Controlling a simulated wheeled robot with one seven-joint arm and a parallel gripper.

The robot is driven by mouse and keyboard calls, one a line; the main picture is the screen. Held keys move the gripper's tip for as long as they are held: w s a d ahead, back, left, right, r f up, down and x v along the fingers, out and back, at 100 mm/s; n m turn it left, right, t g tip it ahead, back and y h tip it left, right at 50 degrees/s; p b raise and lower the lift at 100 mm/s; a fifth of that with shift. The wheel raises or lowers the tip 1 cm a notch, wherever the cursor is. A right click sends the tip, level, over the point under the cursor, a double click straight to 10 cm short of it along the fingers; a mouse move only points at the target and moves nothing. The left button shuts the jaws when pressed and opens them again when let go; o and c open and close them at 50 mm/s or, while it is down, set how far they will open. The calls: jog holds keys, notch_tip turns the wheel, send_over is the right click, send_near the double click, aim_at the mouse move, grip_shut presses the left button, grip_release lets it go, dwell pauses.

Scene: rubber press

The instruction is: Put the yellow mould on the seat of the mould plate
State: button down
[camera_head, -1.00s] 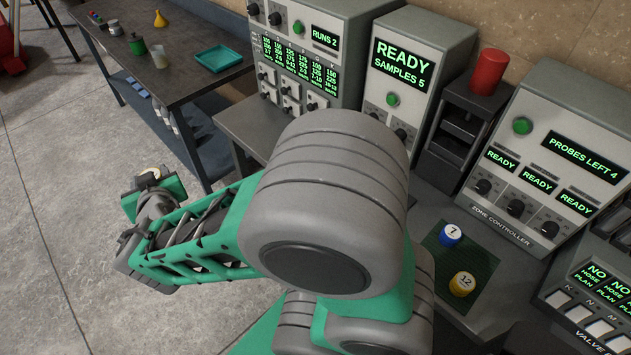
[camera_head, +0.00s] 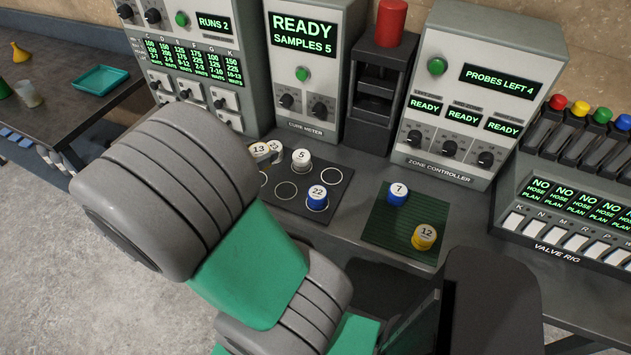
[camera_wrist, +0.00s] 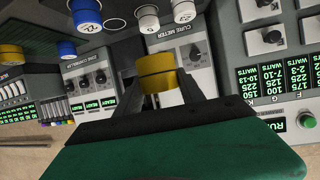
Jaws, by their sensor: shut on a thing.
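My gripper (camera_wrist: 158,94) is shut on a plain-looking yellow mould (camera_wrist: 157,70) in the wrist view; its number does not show. In the head view my arm hides both. The dark mould plate (camera_head: 309,174) with ringed round seats lies on the bench, right of my arm. It bears white moulds 13 (camera_head: 259,150) and 5 (camera_head: 301,160) and blue mould 22 (camera_head: 317,197). Several ringed seats are bare, one at the back right and others in front. The held mould appears apart from the plate.
A green mat (camera_head: 404,229) right of the plate bears blue mould 7 (camera_head: 398,193) and yellow mould 12 (camera_head: 424,237). The cure meter (camera_head: 310,65), zone controller (camera_head: 475,100) and a dark press with a red top (camera_head: 385,80) stand close behind.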

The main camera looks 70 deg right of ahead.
jog(key=s+f+m+g+y+b, duration=0.15)
jog(key=s+m+g+y, duration=0.4)
jog(key=s, duration=0.95)
jog(key=m+g+p, duration=0.1)
jog(key=m+g, duration=0.1)
send_over(332, 176)
jog(key=shift+t+h, duration=0.25)
jog(key=shift+h, duration=0.2)
notch_tip(332, 176, down, 9)
jog(key=shift+a, duration=0.15)
jog(key=f+p, duration=0.1)
jog(key=f, duration=0.2)
jog(key=shift+d+f+p, duration=0.2)
jog(key=shift+p, duration=0.1)
jog(key=shift+f, duration=0.1)
jog(key=shift+f+b, duration=0.15)
jog(key=shift+b, duration=0.2)
jog(key=c, duration=0.7)
grip_release()
